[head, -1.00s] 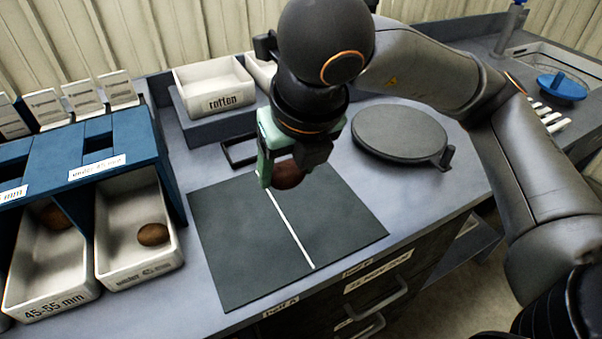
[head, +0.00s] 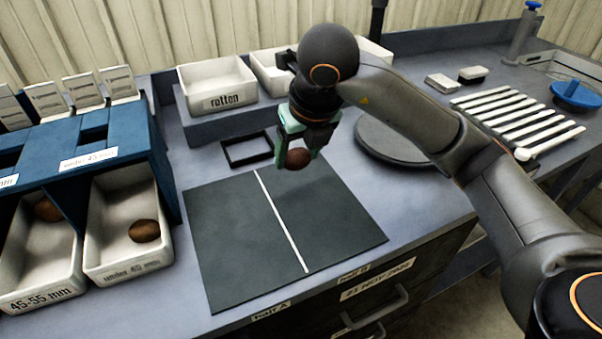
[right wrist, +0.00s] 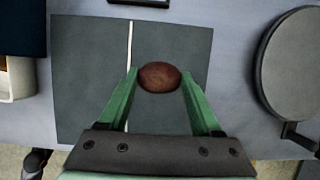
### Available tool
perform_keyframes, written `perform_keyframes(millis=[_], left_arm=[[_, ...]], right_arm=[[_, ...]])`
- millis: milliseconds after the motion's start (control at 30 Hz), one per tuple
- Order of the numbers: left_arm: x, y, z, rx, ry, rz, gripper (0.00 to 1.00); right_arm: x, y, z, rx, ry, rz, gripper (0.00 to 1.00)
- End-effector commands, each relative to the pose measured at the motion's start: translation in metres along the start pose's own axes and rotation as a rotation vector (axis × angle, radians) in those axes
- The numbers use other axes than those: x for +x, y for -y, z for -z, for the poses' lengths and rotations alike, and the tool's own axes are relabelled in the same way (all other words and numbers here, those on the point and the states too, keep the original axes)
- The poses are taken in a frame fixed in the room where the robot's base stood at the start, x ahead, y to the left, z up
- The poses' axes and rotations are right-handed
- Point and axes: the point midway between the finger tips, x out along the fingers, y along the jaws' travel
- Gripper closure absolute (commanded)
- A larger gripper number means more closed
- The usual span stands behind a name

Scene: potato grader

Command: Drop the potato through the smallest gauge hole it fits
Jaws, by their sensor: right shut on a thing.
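My right gripper (head: 297,150) is shut on a reddish-brown potato (head: 298,158) and holds it above the far edge of the dark mat. In the right wrist view the potato (right wrist: 159,77) sits between the green fingertips. The blue gauge stand (head: 82,148) is at the left, with its holes partly in view. Under it are a white tray labelled under 45 mm (head: 124,270) with one potato (head: 144,231), and a white tray labelled 45-55 mm (head: 40,300) with a potato (head: 48,209) partly under the stand. My left gripper is not in view.
A dark mat (head: 235,240) with a white line lies in front, clear of objects. A white tray labelled rotten (head: 218,82) stands on a raised step. A black frame (head: 247,149) and a round dark plate (head: 392,140) lie near my right arm. White strips (head: 510,115) lie at the right.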

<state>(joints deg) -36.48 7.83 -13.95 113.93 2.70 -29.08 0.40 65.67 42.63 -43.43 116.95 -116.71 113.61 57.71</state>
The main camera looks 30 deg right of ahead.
Motion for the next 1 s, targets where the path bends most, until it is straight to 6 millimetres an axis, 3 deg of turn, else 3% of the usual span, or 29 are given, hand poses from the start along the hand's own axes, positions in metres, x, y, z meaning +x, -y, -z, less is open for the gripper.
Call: perform_keyframes(millis=[100, 367, 567, 967, 1000], left_arm=[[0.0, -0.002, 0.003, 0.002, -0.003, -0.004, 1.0], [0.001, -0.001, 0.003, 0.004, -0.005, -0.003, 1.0], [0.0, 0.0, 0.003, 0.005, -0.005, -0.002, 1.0], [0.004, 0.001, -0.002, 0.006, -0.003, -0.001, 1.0], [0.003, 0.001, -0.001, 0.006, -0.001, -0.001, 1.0]], right_arm=[[0.018, 0.009, -0.004, 0.002, 0.0, 0.004, 0.89], [0.036, 0.016, -0.008, 0.002, 0.0, 0.003, 0.89], [0.062, 0.016, 0.002, -0.001, 0.0, 0.002, 0.89], [0.069, 0.015, 0.004, -0.001, 0.004, 0.001, 0.89], [0.067, 0.015, 0.004, -0.001, 0.004, 0.001, 0.31]])
